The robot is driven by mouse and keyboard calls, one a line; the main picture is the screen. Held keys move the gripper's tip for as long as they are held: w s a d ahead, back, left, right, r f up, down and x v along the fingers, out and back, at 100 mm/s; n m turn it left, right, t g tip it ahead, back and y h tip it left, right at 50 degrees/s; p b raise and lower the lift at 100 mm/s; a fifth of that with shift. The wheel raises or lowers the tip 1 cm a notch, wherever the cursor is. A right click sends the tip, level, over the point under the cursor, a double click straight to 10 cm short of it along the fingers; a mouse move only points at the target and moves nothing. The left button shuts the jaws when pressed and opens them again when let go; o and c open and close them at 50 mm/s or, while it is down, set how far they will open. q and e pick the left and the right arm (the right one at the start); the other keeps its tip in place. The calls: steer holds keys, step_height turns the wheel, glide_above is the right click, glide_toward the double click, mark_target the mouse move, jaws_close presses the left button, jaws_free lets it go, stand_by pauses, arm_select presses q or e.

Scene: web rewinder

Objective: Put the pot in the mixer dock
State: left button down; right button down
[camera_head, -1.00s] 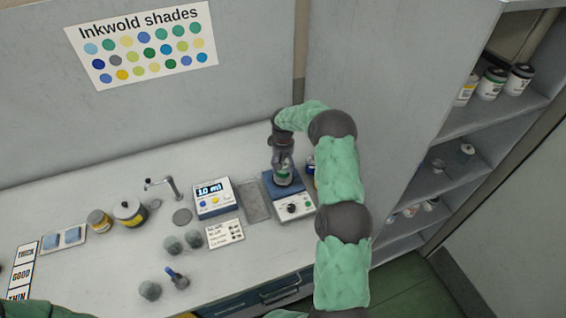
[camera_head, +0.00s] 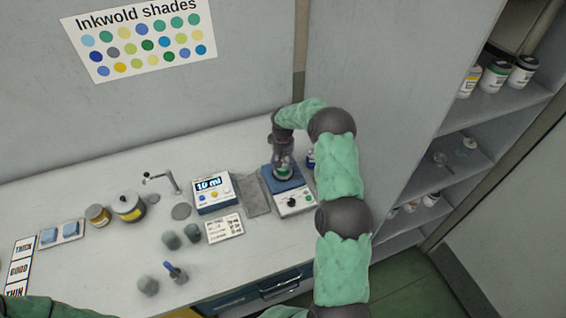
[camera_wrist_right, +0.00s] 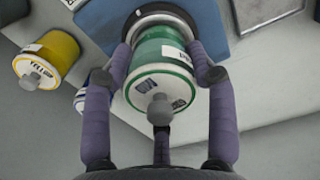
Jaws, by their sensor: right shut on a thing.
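The pot (camera_wrist_right: 162,65) has a green band, a white label and a pale lid with a grey knob. It also shows small in the head view (camera_head: 284,171). My right gripper (camera_head: 283,166) is shut on it from above, with purple fingers on both sides in the wrist view. The mixer dock (camera_head: 294,200) has a blue top and a pale front with a dial. In the wrist view the pot's far end is at a dark ring on the blue top (camera_wrist_right: 205,22). I cannot tell whether it is fully seated. My left gripper is out of view.
A yellow pot (camera_wrist_right: 48,60) stands beside the dock in the wrist view. A blue-labelled pot (camera_head: 311,158) is just right of the dock. A display unit (camera_head: 213,193) and a card (camera_head: 225,228) lie to its left. A wall (camera_head: 385,90) rises close on the right.

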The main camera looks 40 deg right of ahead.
steer(key=shift+f, duration=0.2)
jaws_free()
stand_by(0.3)
steer(key=shift+r, duration=0.1)
stand_by(0.4)
steer(key=shift+r+p, duration=2.6)
steer(key=shift+r, duration=2.85)
steer(key=shift+f, duration=0.1)
